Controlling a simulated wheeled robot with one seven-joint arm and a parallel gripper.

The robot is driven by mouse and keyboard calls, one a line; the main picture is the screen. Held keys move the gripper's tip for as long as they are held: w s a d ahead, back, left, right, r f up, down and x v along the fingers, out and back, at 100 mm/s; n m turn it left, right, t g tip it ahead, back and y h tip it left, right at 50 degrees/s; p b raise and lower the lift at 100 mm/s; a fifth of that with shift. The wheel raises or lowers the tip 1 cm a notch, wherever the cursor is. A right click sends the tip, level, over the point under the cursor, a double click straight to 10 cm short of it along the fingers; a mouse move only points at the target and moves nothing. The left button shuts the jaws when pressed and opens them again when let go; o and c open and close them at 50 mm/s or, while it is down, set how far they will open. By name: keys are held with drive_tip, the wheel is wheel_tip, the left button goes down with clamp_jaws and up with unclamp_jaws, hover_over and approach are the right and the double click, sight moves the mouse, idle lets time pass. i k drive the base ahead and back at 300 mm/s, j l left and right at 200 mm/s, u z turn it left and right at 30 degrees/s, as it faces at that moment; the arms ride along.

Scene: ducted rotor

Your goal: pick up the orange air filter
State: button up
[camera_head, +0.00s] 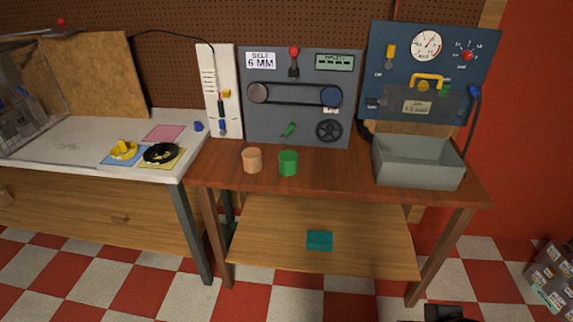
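The orange air filter (252,160) is a short, pale orange cylinder. It stands upright on the brown wooden workbench (335,175), left of a green cylinder (288,163), with a small gap between them. A dark piece at the bottom edge, right of centre, looks like the top of my gripper (446,314). It is low in front of the bench and well away from the filter. Its fingers cannot be made out, so whether it is open or shut does not show.
A grey open bin (418,161) stands at the bench's right. Upright panels (301,98) line the back. A teal block (320,240) lies on the lower shelf. A white-topped table (75,150) adjoins at left. The bench front around the two cylinders is clear.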

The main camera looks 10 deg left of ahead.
sight(252, 159)
drive_tip(key=i+j+u, duration=0.25)
drive_tip(key=u, duration=0.2)
drive_tip(key=i+j+u, duration=0.1)
drive_tip(key=i+u, duration=0.75)
drive_tip(key=i+l+u, duration=0.15)
drive_tip(key=i+u, duration=0.3)
